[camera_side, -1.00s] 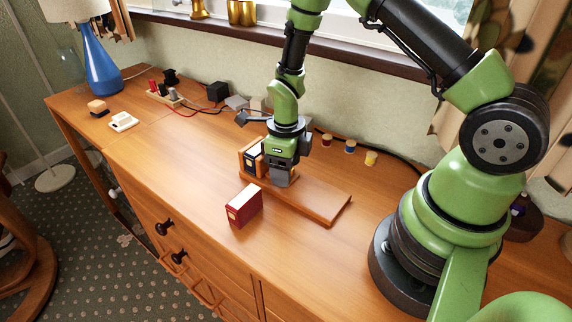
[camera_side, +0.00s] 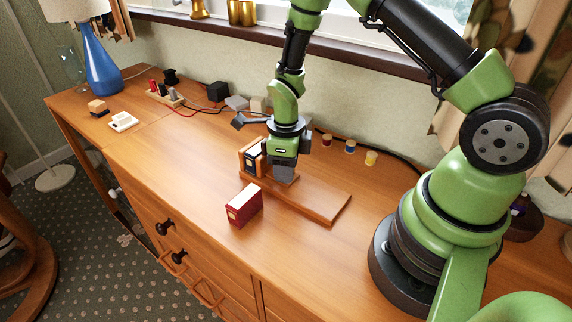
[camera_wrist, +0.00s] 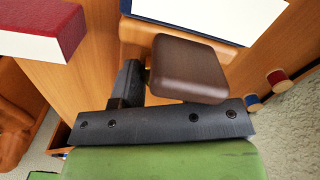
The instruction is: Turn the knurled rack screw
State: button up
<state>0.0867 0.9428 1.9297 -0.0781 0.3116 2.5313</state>
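The wooden rack (camera_side: 318,208) lies on the dresser top, a flat board with an upright end at its left. A dark book (camera_side: 252,160) stands against that end; its white page block and blue cover edge (camera_wrist: 185,36) show at the top of the wrist view. My gripper (camera_side: 284,178) points down over the rack's board, just right of the book. A brown rounded block (camera_wrist: 190,68) fills the middle of the wrist view, in front of my dark gripper body. The knurled screw cannot be made out; my gripper may hide it. The finger opening is not readable.
A red book (camera_side: 244,206) stands on the dresser in front of the rack, also in the wrist view (camera_wrist: 40,27). Several thread spools (camera_side: 350,146) stand behind the rack near a black cable. Electrical parts (camera_side: 172,96) and wires lie further left. The front right of the dresser top is clear.

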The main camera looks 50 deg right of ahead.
jog(key=o, duration=0.4)
jog(key=shift+c, duration=0.2)
jog(key=shift+r, duration=0.1)
notch_tip(320, 180, up, 10)
